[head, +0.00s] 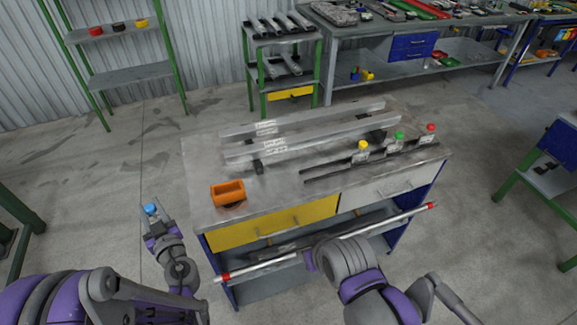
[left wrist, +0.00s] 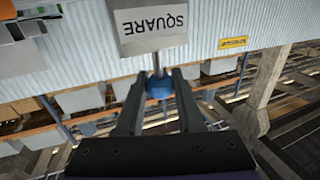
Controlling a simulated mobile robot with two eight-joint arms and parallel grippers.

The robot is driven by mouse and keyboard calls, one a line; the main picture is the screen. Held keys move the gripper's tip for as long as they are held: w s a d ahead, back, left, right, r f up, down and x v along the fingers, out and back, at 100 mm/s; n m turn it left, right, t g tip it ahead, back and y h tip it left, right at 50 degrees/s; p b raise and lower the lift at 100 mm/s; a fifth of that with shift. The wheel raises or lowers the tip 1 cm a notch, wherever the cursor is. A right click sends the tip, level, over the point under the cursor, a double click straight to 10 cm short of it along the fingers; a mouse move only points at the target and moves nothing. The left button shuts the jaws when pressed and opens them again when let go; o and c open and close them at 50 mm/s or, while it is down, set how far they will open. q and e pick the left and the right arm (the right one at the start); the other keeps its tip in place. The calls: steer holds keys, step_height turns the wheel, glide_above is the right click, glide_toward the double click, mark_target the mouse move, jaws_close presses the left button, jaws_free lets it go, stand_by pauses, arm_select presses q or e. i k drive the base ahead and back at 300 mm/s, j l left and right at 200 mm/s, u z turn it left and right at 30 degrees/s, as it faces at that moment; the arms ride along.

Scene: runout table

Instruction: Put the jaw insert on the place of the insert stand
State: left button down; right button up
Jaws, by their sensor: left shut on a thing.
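The jaw insert with a blue knob (head: 150,209) is in my left gripper (head: 153,222), to the left of the runout table and clear of it. In the left wrist view the two fingers (left wrist: 157,95) are shut on the blue knob (left wrist: 158,86), and a grey plate marked SQUARE (left wrist: 150,25) sits on a short stem beyond it. On the table, pieces with yellow (head: 363,145), green (head: 399,135) and red (head: 431,128) knobs and pale labels stand by dark rails (head: 335,170). I cannot tell which part is the insert stand. The fingers of my right gripper do not show.
An orange open box (head: 228,194) sits at the table's (head: 205,160) near left corner. Two long grey bars (head: 310,137) lie across its back. A red-ended rod (head: 395,217) runs across the table's front. Floor left of the table is clear.

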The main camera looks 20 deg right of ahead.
mark_target(320, 173)
steer(key=l+z, duration=0.35)
steer(key=l, duration=2.15)
steer(key=i+l+z, duration=0.1)
steer(key=i+l, duration=0.15)
steer(key=i+j, duration=0.1)
